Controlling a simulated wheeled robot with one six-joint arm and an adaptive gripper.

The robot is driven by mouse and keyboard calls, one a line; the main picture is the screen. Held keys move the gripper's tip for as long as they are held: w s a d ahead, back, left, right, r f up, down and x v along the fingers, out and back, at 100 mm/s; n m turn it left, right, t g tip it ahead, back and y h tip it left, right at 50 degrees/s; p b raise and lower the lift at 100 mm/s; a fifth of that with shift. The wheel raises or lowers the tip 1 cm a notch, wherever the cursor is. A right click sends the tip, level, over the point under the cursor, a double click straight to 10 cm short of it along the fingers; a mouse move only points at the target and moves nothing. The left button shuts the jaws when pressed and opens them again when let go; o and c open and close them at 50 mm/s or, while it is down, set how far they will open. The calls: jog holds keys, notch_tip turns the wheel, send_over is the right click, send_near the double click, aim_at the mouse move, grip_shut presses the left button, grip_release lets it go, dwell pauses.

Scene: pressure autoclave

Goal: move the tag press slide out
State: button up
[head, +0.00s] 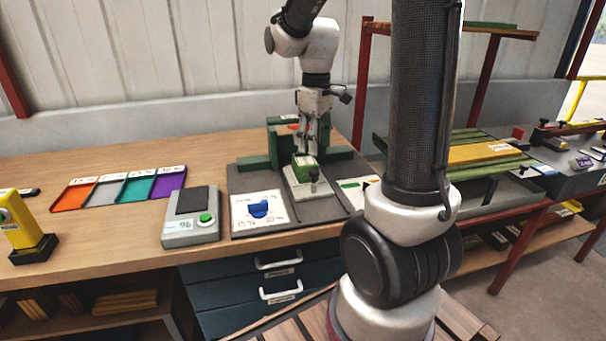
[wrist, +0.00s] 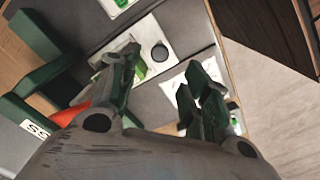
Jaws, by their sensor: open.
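The tag press (head: 288,141) is a green frame with a red part on top, standing on a dark grey board. Its white slide (head: 300,194) sits at the front of the press and carries a green block (head: 304,172) and an upright black knob (head: 314,175). In the wrist view the slide (wrist: 147,32) and the round knob (wrist: 159,53) show just beyond the fingers. My gripper (head: 316,148) points down above the slide, open and empty. In the wrist view my gripper (wrist: 160,82) has its fingers spread, apart from the knob. The left finger partly hides the green block.
A white card with a blue shape (head: 259,210) lies left of the slide, and a grey scale (head: 191,217) with a green button stands further left. Coloured trays (head: 121,188) lie beyond it. A card with green marks (head: 356,191) lies right.

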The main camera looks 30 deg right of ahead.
aim_at(314, 170)
jog(key=shift+f+n, duration=0.25)
jog(key=shift+n, duration=0.05)
notch_tip(314, 170, down, 7)
jog(key=shift+f, duration=0.2)
jog(key=shift+c, duration=0.4)
grip_shut()
